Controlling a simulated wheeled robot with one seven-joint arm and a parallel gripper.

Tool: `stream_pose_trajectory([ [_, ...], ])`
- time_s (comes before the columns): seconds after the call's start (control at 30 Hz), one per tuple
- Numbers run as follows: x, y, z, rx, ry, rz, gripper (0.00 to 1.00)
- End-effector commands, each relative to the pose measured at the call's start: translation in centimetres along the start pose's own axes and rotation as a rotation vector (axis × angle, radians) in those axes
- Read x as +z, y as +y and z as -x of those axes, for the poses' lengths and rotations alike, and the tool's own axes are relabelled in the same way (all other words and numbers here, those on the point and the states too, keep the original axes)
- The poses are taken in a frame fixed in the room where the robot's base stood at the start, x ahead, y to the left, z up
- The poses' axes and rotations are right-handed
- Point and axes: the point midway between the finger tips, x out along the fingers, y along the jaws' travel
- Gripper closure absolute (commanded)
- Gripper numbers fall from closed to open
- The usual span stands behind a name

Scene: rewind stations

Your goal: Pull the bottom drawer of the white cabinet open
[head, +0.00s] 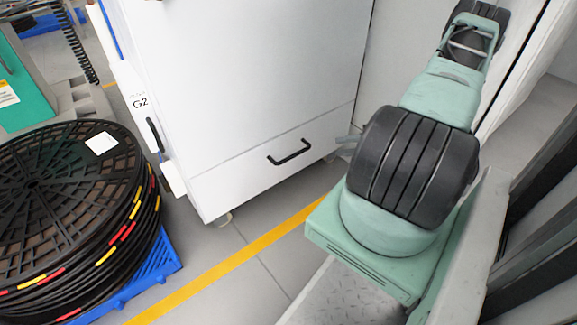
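The white cabinet (240,70) stands in the upper middle of the head view. Its bottom drawer (235,178) is a low white front with a thin seam above it, and it looks flush with the cabinet. A black bar handle (289,153) is on the drawer front, in plain view with nothing on it. My green and black arm is at the right. A small grey piece (348,139) juts out from behind the arm, right of the handle and apart from it; it may be my gripper's tip. The rest of the gripper is hidden, so its opening cannot be seen.
Black reels (60,210) are stacked on a blue pallet (155,268) at the left. A yellow floor line (235,260) crosses clear grey floor before the cabinet. A white wall or panel stands right of the cabinet, behind my arm.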

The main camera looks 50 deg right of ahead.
Motion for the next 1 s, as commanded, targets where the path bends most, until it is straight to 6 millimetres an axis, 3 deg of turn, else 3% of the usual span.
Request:
stream_pose_trajectory([
  [0.03,0.0,-2.2,0.8,0.02,-0.044,-0.045,0.66],
  [0.1,-0.1,-3.4,1.7,0.037,-0.084,-0.09,0.66],
  [0.2,-0.1,-4.0,2.1,0.05,-0.108,-0.12,0.66],
  [0.33,0.0,-3.9,1.1,0.052,-0.109,-0.124,0.66],
  [1.0,1.4,-3.6,-12.0,0.049,-0.106,-0.12,0.66],
])
